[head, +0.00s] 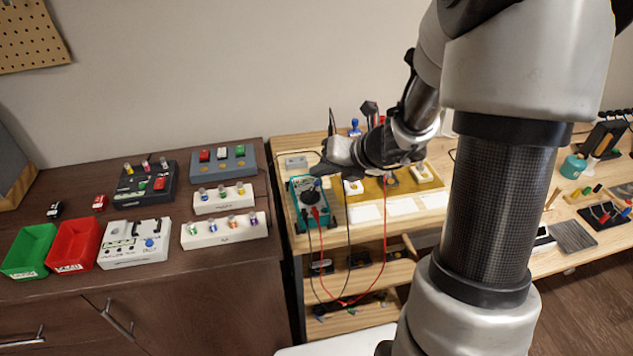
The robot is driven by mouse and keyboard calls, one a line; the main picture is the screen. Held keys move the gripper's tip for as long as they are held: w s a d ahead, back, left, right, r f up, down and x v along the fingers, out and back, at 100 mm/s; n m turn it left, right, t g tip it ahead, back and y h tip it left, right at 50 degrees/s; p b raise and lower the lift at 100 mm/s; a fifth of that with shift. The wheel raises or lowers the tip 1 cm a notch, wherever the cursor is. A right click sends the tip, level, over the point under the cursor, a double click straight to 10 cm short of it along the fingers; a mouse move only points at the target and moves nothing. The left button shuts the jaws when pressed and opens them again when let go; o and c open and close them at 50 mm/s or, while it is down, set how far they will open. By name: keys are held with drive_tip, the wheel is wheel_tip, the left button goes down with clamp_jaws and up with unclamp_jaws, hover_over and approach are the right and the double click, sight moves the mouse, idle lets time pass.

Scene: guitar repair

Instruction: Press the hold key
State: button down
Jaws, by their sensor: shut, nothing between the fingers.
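A teal multimeter (308,202) lies on the light wooden bench, with a dark dial and red and black leads plugged in at its lower end. No hold key can be told apart at this size. My gripper (319,171) is shut and empty. It reaches in from the right and its tip overlaps the top end of the multimeter in the picture, hiding part of that end. I cannot tell whether it touches the meter or hovers above it.
A red lead (384,250) and a black lead hang over the bench front. A yellow board (425,180) lies right of the meter. A dark cabinet (150,268) at left carries pedals, knob strips, a green bin (28,250) and a red bin (73,245). A wall stands behind.

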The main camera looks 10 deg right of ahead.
drive_tip(key=shift+f, duration=0.1)
idle(0.6)
drive_tip(key=shift+f+b, duration=0.3)
drive_tip(key=shift+b, duration=0.05)
drive_tip(key=shift+f+b, duration=0.35)
drive_tip(key=shift+f, duration=0.1)
idle(0.7)
drive_tip(key=shift+r, duration=0.15)
drive_tip(key=shift+r+p, duration=0.7)
drive_tip(key=shift+p, duration=0.15)
drive_tip(key=shift+r, duration=0.1)
wheel_tip(320, 180, up, 5)
drive_tip(key=p, duration=0.5)
